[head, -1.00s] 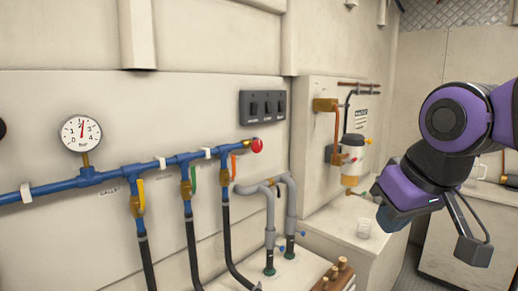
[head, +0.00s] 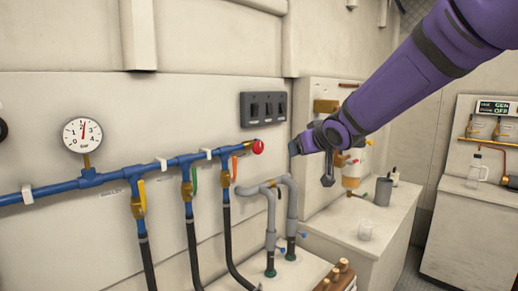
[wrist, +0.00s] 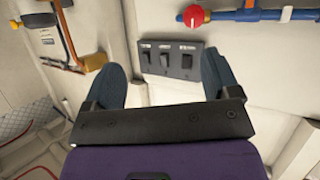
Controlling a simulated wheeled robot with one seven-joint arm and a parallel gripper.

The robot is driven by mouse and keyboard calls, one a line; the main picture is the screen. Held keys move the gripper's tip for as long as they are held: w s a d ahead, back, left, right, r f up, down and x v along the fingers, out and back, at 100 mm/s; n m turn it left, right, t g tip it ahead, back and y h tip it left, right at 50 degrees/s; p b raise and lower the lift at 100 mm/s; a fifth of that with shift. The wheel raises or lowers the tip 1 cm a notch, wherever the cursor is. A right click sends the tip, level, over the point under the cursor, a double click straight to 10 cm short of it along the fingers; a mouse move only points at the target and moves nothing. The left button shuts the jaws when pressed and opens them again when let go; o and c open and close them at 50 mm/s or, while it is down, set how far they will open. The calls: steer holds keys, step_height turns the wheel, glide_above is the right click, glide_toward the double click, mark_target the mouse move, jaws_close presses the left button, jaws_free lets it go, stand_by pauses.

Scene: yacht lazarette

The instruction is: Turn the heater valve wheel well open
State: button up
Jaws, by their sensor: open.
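A red round knob (head: 257,146), the only wheel-like part I see, sits at the right end of the blue pipe (head: 110,176) on the wall. I cannot read a label that ties it to the heater. The knob also shows in the wrist view (wrist: 195,17), above the right finger. My gripper (head: 309,160) is just right of the knob in the head view, apart from it.
The switch panel (head: 263,107) is on the wall above the knob. Hoses with yellow, green and orange levers (head: 234,167) hang below the pipe. Grey bent pipes (head: 268,205) stand below the knob. A filter unit (head: 352,170) is partly behind my arm. A grey cup (head: 383,191) stands on the right counter.

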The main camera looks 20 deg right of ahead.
mark_target(260, 148)
steer(key=w+a+f+n+t+y, duration=0.1)
steer(key=w+a+y, duration=0.1)
steer(key=w, duration=0.5)
steer(key=w+a+f+t+y, duration=0.1)
steer(key=w+y, duration=0.3)
steer(key=w, duration=0.4)
steer(key=w+a+f+n+y, duration=0.1)
steer(key=w+a+f+y, duration=0.2)
steer(key=w, duration=0.5)
steer(key=shift+a+f+n+t, duration=0.15)
steer(key=shift+a+n+t, duration=0.2)
steer(key=shift+a, duration=0.25)
steer(key=shift+c, duration=0.5)
steer(key=c, duration=0.8)
